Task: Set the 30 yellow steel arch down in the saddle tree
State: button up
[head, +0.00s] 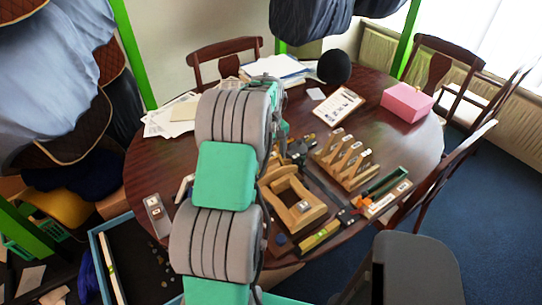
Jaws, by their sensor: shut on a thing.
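My gripper (294,152) shows as a small dark shape past my arm, over the middle of the table. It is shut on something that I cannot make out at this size. I cannot pick out the yellow steel arch for certain. A pale wooden frame with an open middle, which looks like the saddle tree (275,189), lies on the table below and near my gripper. A small light label shows on its near right part. A wooden rack (347,161) with several slanted uprights bearing grey pieces stands to the right of my gripper.
A clipboard (338,106), a pink box (407,102) and a black ball (334,67) are farther back on the table (405,145). A yellow level (320,236) and a green-edged tray (385,187) lie at the near right. Chairs surround the table. Its right part is clear.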

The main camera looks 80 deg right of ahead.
jog(key=shift+f+b, duration=0.45)
jog(key=shift+f, duration=0.35)
dwell(0.9)
dwell(0.5)
jog(key=o, duration=1.6)
jog(key=shift+r+p, duration=1.55)
jog(key=shift+r, duration=0.95)
jog(key=shift+r+p, duration=0.95)
jog(key=shift+r, duration=0.55)
